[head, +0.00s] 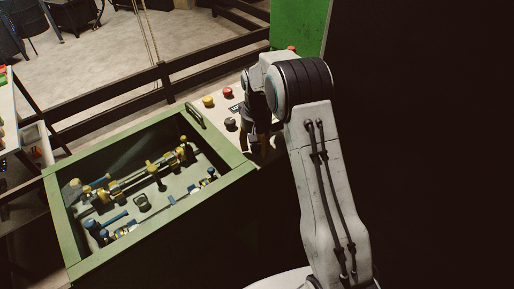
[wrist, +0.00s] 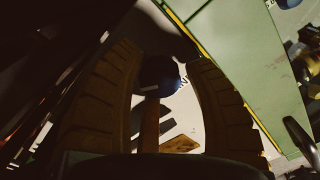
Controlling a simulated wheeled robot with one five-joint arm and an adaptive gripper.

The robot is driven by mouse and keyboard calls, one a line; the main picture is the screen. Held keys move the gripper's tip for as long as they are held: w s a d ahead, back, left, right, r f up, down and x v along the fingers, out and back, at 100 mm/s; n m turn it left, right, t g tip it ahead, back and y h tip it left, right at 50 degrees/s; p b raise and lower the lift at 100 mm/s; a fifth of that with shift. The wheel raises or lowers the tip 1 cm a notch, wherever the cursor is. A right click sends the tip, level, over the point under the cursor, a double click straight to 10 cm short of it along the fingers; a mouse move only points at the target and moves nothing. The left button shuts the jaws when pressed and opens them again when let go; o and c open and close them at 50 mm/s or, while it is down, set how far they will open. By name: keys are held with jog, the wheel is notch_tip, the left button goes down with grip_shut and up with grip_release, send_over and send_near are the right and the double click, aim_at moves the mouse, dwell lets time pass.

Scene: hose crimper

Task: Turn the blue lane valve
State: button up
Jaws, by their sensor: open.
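My gripper (head: 262,140) points down over the pale control panel at the right of the green-rimmed box. In the wrist view its two ribbed fingers (wrist: 163,65) stand apart. A dark blue rounded knob (wrist: 158,75) shows between them, over a white surface with dark markings. I cannot tell whether the fingers touch it or whether it is the blue lane valve. Inside the box, blue fittings (head: 115,217) lie at the front left and more blue-topped parts (head: 210,173) at the right. The gripper partly hides the panel beneath it.
The green box rim (head: 240,178) has a dark handle (head: 195,115). Yellow-ended rods (head: 150,180) lie inside. A yellow button (head: 208,101), red button (head: 228,92) and dark knob (head: 230,124) sit on the panel. A green upright panel (head: 298,25) stands behind my arm.

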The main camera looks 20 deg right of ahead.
jog(key=c, duration=0.9)
jog(key=shift+f+n, duration=0.1)
jog(key=shift+n, duration=0.3)
jog(key=shift+s+n+b, duration=0.1)
jog(key=shift+n+b, duration=0.55)
jog(key=shift+n, duration=1.85)
jog(key=o, duration=0.9)
